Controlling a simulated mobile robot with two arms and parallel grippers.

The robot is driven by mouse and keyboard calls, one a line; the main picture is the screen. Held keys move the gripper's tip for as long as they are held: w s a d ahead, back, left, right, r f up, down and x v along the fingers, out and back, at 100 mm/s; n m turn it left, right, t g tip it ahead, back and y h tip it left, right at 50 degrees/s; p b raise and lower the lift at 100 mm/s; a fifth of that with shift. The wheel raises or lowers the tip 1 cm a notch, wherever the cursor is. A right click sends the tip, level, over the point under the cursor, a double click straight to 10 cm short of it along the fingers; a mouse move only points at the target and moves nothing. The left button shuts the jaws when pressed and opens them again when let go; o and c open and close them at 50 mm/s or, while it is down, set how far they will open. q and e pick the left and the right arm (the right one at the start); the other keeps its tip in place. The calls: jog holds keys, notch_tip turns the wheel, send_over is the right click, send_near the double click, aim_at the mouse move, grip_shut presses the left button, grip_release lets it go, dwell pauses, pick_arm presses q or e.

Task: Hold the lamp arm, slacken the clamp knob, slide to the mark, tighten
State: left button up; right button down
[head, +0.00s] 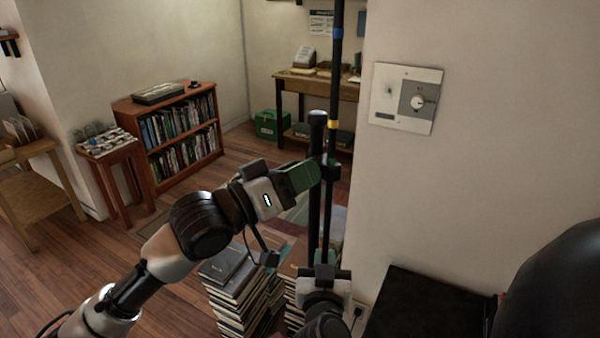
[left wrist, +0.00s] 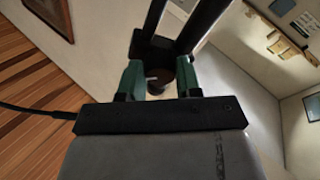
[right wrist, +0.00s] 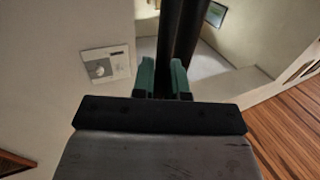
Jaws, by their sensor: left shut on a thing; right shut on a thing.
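A slim dark upright pole (head: 334,85) carries a blue band (head: 337,33) high up and a yellow band (head: 333,124) lower down. The black clamp (head: 332,170) sits on the pole below the yellow band; it also shows in the left wrist view (left wrist: 150,46). The thicker black lamp arm (head: 316,140) stands close beside the pole. My left gripper (head: 314,173) is shut on the round dark clamp knob (left wrist: 160,80), partly hidden by its fingers. My right gripper (head: 324,258) is lower, shut on the lamp arm, which rises between its fingers in the right wrist view (right wrist: 170,45).
Book stacks (head: 240,285) stand on the floor below my arms. A wall with a dial panel (head: 408,98) is close on the right, above a black box-like surface (head: 420,310). A bookcase (head: 180,135), small table (head: 108,165) and green box (head: 270,124) stand farther back.

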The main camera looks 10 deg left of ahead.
pick_arm(q)
jog(key=shift+w+a+f+m+g+h, duration=0.1)
jog(key=shift+m+g+h, duration=0.4)
jog(key=shift+m, duration=2.65)
jog(key=shift+w+a+r+m+g+h, duration=0.15)
jog(key=shift+m+g, duration=0.55)
jog(key=shift+m, duration=2.4)
jog(key=shift+w+a+f+m+g+h, duration=0.15)
jog(key=shift+m+g+h, duration=0.35)
jog(key=shift+m, duration=2.65)
jog(key=shift+d+m+g, duration=0.1)
jog(key=shift+m+g, duration=0.2)
jog(key=o, duration=0.8)
jog(key=shift+c, duration=0.2)
jog(key=shift+o, duration=0.8)
jog(key=shift+s+d, duration=0.1)
jog(key=shift+s, duration=0.05)
jog(key=v, duration=1.2)
